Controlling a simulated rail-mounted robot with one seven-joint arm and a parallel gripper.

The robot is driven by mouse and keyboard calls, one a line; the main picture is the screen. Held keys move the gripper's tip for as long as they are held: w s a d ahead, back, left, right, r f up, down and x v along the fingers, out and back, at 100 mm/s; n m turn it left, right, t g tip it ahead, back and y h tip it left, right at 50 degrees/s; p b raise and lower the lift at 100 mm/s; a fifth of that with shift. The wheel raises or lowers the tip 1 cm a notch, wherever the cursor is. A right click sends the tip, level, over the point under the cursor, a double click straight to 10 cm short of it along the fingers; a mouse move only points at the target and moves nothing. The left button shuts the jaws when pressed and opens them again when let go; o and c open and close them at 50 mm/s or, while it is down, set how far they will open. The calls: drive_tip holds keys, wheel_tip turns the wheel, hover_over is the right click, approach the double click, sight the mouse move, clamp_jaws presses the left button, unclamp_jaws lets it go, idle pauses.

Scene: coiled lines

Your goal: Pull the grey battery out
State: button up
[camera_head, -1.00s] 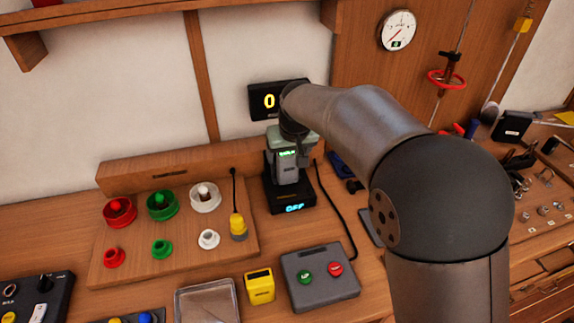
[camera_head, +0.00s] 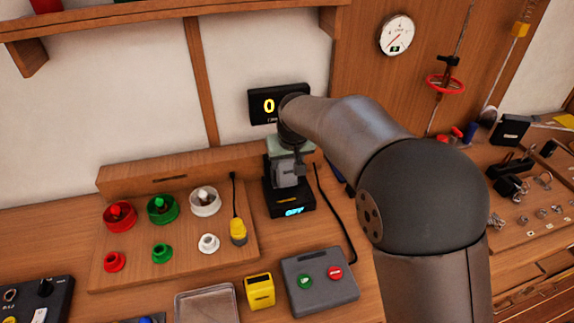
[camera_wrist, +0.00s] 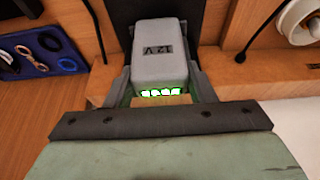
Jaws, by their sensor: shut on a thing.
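The grey battery (camera_wrist: 158,58) is marked "12 V" and has a row of green lights in the wrist view. In the head view it is a partly covered grey block (camera_head: 286,178) at the black dock (camera_head: 290,203), whose blue display reads OFF. My gripper (camera_wrist: 160,75) has one finger along each side of the battery and is shut on it. In the head view my gripper (camera_head: 290,165) is above the dock, partly hidden by its own wrist. I cannot tell how deep the battery sits in the dock.
A black display (camera_head: 268,104) showing 0 is on the wall behind. A wooden board (camera_head: 180,235) with red, green and white fittings and a yellow plug (camera_head: 238,230) lies to the left. A grey box (camera_head: 318,282) with two buttons and a yellow block (camera_head: 260,291) stand in front. A cable runs right of the dock.

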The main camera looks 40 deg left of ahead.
wheel_tip(320, 180, up, 9)
drive_tip(key=shift+r+b, duration=0.2)
drive_tip(key=shift+b, duration=0.3)
drive_tip(key=shift+r+p, duration=0.95)
drive_tip(key=shift+r, duration=0.2)
